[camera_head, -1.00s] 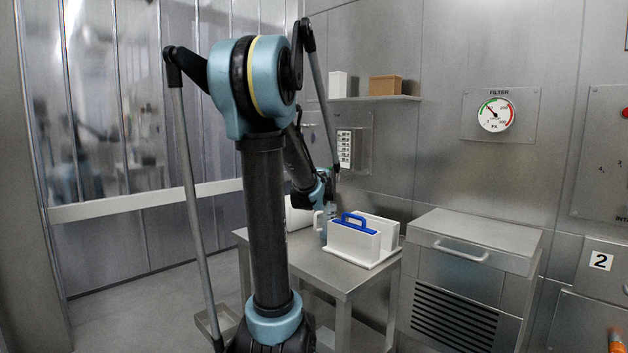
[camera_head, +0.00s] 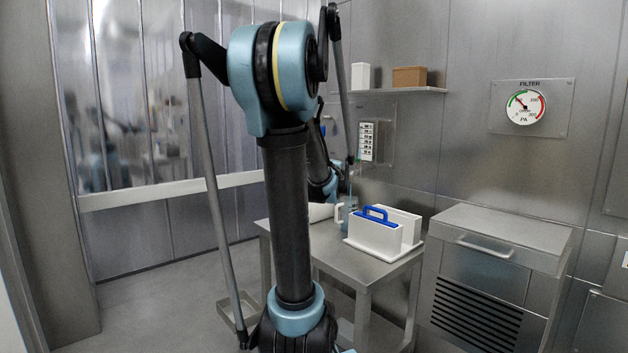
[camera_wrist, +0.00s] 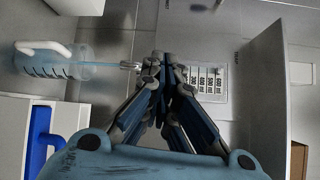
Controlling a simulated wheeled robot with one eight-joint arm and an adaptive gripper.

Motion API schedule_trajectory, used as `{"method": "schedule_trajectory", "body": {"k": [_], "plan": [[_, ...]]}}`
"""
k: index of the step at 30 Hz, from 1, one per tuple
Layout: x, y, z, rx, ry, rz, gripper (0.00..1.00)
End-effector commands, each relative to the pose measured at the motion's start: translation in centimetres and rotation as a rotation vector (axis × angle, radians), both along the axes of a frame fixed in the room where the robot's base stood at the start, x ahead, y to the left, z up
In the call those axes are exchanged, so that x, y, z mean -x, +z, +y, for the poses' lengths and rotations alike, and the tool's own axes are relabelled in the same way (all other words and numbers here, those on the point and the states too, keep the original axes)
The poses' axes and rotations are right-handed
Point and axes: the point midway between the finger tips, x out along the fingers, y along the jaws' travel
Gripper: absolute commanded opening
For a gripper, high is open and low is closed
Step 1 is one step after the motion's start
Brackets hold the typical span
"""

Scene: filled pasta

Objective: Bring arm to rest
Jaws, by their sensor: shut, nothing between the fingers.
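My gripper (camera_wrist: 166,62) shows in the wrist view with its fingers drawn together and nothing between them. In the head view its end is mostly hidden behind my arm, near the left back of the steel table (camera_head: 378,271). A white carrier with a blue handle (camera_head: 376,214) stands on the table, in front of and to the right of my wrist. The carrier also shows at the lower left of the wrist view, with its blue handle (camera_wrist: 38,142). My arm is bent, its elbow high.
A clear jug with a white handle (camera_wrist: 45,62) lies left of my fingers in the wrist view. A labelled wall panel (camera_wrist: 210,82) is behind them. A steel cabinet (camera_head: 500,235) stands right of the table. A wall shelf (camera_head: 400,90) holds two small boxes.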

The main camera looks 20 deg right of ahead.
Motion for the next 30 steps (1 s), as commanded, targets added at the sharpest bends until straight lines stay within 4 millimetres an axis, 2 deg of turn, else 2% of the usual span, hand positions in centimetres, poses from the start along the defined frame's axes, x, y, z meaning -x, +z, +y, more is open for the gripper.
{"method": "schedule_trajectory", "body": {"k": [5,8,11,16,20,24,26,30], "plan": [[0.0,-0.1,0.3,0.005,0.009,0.008,0.00],[-0.1,-0.6,2.3,0.033,0.056,0.053,0.00],[0.1,-1.8,6.3,0.098,0.156,0.150,0.00],[2.0,-5.4,14.9,0.263,0.388,0.373,0.00],[4.9,-8.7,20.8,0.400,0.571,0.538,0.00],[9.2,-12.5,26.1,0.552,0.766,0.706,0.00],[11.3,-14.1,27.9,0.620,0.851,0.775,0.00],[16.9,-18.0,31.3,0.775,1.045,0.931,0.00]]}}
